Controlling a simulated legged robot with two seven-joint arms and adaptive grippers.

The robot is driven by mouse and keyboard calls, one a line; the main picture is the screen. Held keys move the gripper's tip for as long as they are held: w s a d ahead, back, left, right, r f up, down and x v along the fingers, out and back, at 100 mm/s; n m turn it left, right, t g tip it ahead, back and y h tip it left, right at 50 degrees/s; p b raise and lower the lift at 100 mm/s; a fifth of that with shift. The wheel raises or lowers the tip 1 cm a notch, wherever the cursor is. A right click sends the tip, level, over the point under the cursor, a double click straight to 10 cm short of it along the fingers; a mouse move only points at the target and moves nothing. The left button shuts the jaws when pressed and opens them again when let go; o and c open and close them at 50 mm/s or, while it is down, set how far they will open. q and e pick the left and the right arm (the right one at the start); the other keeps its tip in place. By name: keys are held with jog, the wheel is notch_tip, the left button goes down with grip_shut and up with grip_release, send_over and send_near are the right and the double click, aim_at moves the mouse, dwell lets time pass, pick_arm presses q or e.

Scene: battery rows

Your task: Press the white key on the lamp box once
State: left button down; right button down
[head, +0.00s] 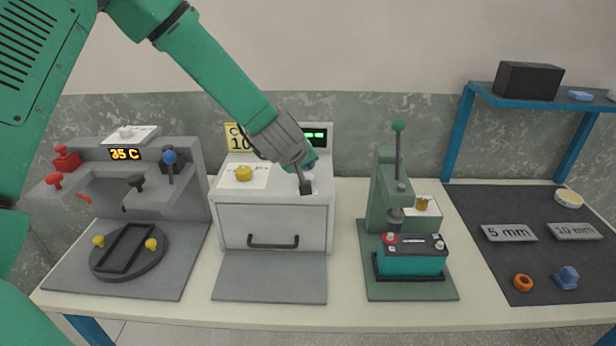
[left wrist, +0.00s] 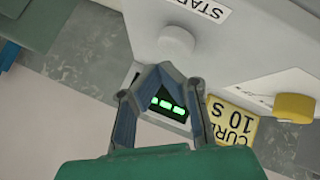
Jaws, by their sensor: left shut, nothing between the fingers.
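The lamp box (head: 228,215) is a pale box with a dark drawer handle, in the middle left of the table. A green display (head: 315,135) stands at its back. The round white key (left wrist: 176,42) shows in the left wrist view beside a START label (left wrist: 200,12); in the head view my gripper mostly hides it. My left gripper (head: 306,187) is shut and empty, pointing down over the right of the box top. In the left wrist view its fingertips (left wrist: 158,70) appear just short of the key; I cannot tell whether they touch. My right gripper is not in view.
A yellow knob (head: 243,174) sits on the box top, with a yellow CURE 10 S sign (head: 236,138) behind. A grey machine reading 35 C (head: 180,200) stands left. A green press (head: 385,205) with a teal battery (head: 412,262) stands right. A dark mat (head: 530,265) holds small parts.

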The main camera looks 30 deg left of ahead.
aim_at(307, 177)
pick_arm(q)
jog(key=shift+f, duration=0.3)
jog(key=shift+f+b, duration=0.45)
jog(key=shift+f, duration=0.1)
dwell(0.8)
jog(key=shift+r, duration=0.1)
jog(key=shift+r+p, duration=0.85)
jog(key=shift+p, duration=0.15)
notch_tip(307, 177, up, 5)
jog(key=p, duration=0.5)
jog(key=shift+r, duration=0.1)
dwell(0.6)
